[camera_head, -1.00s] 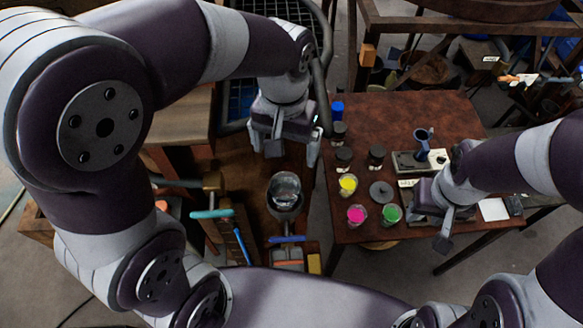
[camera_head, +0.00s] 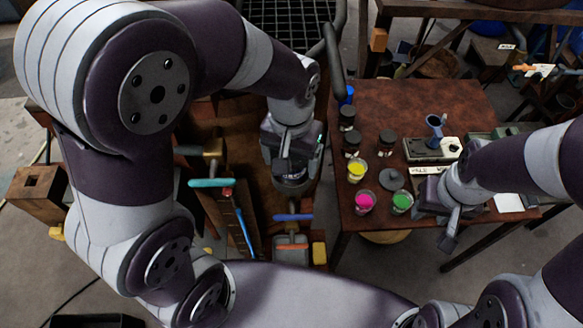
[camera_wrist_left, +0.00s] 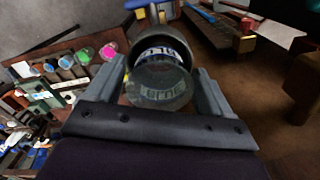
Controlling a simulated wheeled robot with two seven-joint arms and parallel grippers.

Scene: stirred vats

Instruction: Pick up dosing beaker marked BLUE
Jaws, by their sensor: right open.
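The dosing beaker marked BLUE (camera_wrist_left: 160,88) is a clear glass with lettering, in the left wrist view, against a dark round holder (camera_wrist_left: 152,28). My left gripper (camera_wrist_left: 163,82) has its fingers on either side of the beaker, with small gaps showing, so it looks open and apart from the glass. In the head view my left gripper (camera_head: 290,172) is over the beaker's place and mostly hides it. My right gripper (camera_head: 446,226) is open at the right table's front edge, away from the beaker.
The right table (camera_head: 450,100) holds yellow (camera_head: 356,170), pink (camera_head: 365,201) and green (camera_head: 402,202) cups, dark jars (camera_head: 388,140) and a grey lid (camera_head: 391,179). A rack with a turquoise handle (camera_head: 211,183) stands left of the left gripper.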

